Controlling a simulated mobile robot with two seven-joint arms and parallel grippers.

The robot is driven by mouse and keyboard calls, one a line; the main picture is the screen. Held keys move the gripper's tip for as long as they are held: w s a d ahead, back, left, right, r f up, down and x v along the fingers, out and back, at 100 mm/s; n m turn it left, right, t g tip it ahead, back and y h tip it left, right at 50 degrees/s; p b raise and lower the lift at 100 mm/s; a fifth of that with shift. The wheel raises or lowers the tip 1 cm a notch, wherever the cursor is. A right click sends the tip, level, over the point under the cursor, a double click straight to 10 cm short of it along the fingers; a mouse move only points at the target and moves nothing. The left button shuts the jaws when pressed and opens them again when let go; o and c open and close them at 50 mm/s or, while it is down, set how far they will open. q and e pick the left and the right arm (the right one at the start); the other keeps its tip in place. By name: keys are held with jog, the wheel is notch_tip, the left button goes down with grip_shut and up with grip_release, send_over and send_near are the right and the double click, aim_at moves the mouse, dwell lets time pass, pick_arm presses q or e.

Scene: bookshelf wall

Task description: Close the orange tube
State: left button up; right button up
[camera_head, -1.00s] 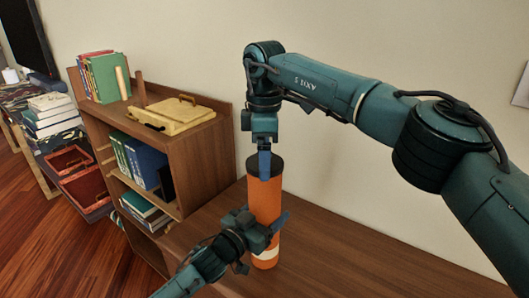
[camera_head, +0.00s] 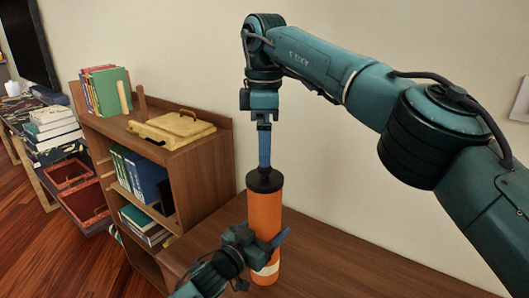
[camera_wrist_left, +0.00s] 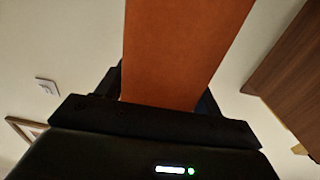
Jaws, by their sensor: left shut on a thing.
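The orange tube (camera_head: 263,214) stands upright at the dark wooden surface, with a white mark near its bottom. A black cap (camera_head: 265,182) sits at its top end. My left gripper (camera_head: 262,243) is shut around the tube's lower half. The left wrist view shows the tube's orange side (camera_wrist_left: 180,50) between the dark jaws. My right gripper (camera_head: 264,166) points straight down above the cap, its blue fingertips at the cap's top. I cannot tell whether the fingers grip the cap, or how far apart they are.
A wooden bookshelf (camera_head: 205,170) with books and a yellow case (camera_head: 172,128) on top stands left of the tube. The brown wooden surface (camera_head: 350,255) right of the tube is clear. A plain wall is behind.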

jog(key=shift+r, duration=0.2)
pick_arm(q)
jog(key=o, duration=1.5)
jog(key=shift+c, duration=0.2)
jog(key=shift+s+a, duration=0.1)
jog(key=v, duration=1.3)
jog(key=shift+b, duration=0.45)
pick_arm(e)
jog(key=shift+f, duration=0.5)
